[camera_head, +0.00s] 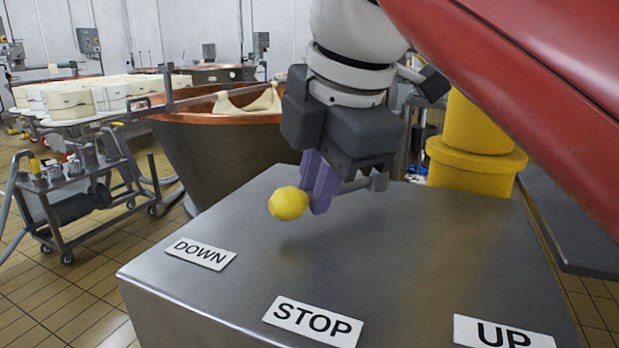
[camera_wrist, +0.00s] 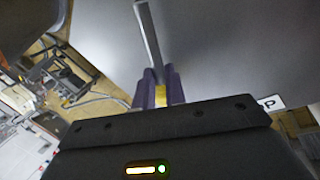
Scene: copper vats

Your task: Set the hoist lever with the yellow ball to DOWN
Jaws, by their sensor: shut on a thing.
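The hoist lever's yellow ball (camera_head: 288,203) is above the grey metal console (camera_head: 400,250), behind and right of the DOWN plate (camera_head: 201,253). Its grey rod (camera_head: 357,184) runs right from my gripper to a short round pivot piece. My gripper (camera_head: 316,190), with purple fingers, is shut on the lever at the ball end. In the wrist view, the rod (camera_wrist: 148,32) leads away from my gripper (camera_wrist: 159,78), and a bit of yellow shows between the fingers. The STOP plate (camera_head: 313,320) and UP plate (camera_head: 502,334) lie nearer and farther right, away from the ball.
A copper-rimmed vat (camera_head: 225,145) stands behind the console. A metal trolley (camera_head: 85,190) is on the tiled floor at left. A yellow column (camera_head: 474,140) stands behind right. The console's left and front top is clear apart from the plates.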

